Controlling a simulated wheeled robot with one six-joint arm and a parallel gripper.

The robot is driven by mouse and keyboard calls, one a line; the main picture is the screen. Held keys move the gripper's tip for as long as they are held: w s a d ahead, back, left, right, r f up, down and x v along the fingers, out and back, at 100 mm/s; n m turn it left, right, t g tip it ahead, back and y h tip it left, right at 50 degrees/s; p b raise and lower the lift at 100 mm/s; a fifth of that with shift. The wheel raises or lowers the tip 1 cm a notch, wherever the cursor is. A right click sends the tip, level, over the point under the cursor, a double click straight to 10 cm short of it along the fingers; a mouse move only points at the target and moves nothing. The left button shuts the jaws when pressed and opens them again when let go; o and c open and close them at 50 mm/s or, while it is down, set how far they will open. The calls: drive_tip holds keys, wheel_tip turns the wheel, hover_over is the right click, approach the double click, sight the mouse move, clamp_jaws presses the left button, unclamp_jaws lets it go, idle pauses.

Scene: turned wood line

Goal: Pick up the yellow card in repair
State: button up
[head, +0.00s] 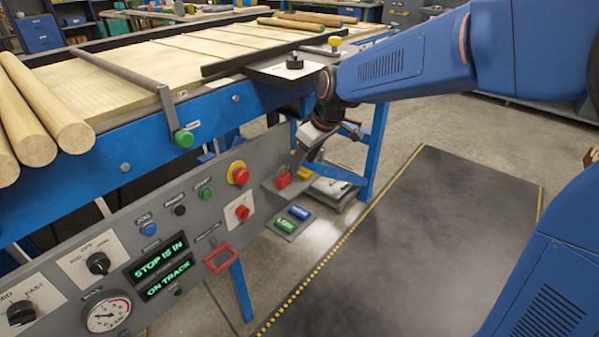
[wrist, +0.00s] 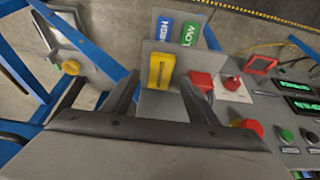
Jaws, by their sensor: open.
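The yellow card (wrist: 161,70) stands in a grey holder (wrist: 150,105) in the wrist view, lying between my two fingers as seen from the wrist. In the head view a small patch of the yellow card (head: 304,172) shows just below my gripper. My gripper (wrist: 162,82) is open, one finger on each side of the card, with gaps on both sides. In the head view my gripper (head: 308,150) points down at the holder beside the panel end. I cannot tell how far the fingertips are from the card. No repair label is readable.
Blue HIGH (head: 299,212) and green LOW (head: 285,225) plates lie beyond the holder. The control panel (head: 180,215) has a red stop button (head: 238,172) and an empty red frame (head: 220,257). The dark floor mat (head: 400,250) is clear.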

drive_tip(key=shift+x, duration=1)
drive_tip(key=shift+s, duration=0.1)
drive_tip(key=c, duration=1.1)
drive_tip(key=shift+d+r, duration=0.1)
